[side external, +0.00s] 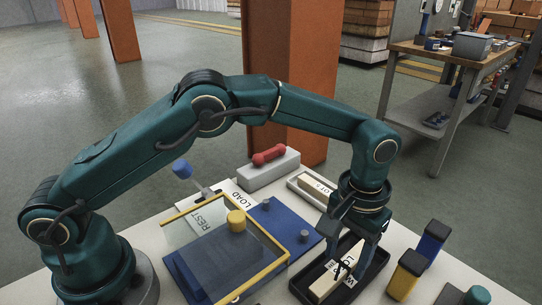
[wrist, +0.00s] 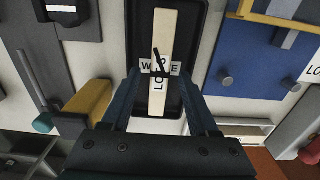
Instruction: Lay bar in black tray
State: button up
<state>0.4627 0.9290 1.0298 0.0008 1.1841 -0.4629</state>
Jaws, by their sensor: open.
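A pale wooden bar (side external: 322,287) lies lengthwise inside the black tray (side external: 379,262). In the wrist view the bar (wrist: 165,30) runs down the middle of the black tray (wrist: 196,32), with a black mark and lettering on it. A white label shows on both sides of the bar. My gripper (side external: 352,248) is above the tray, pointing down. In the wrist view the fingers of my gripper (wrist: 163,80) stand apart, one on each side of the bar, with gaps between. Part of the bar and tray is hidden behind the fingers in the side view.
A yellow block (side external: 406,275) and a blue block (side external: 433,242) stand right of the tray. A clear panel with yellow edges (side external: 178,217) lies left, over a blue board (side external: 304,238). A white tray (side external: 298,185) and a grey block with a red piece (side external: 269,156) are behind.

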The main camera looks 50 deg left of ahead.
aim_at(344, 265)
jog(key=s+a+r+t, duration=0.1)
jog(key=a+r, duration=0.2)
jog(key=r, duration=0.5)
jog(key=a+r, duration=0.2)
jog(key=r, duration=0.6)
jog(key=s+a+f+t, duration=0.3)
jog(key=s+a, duration=0.8)
jog(key=s, duration=0.4)
jog(key=shift+s+a+t, duration=0.35)
jog(key=shift+t, duration=0.45)
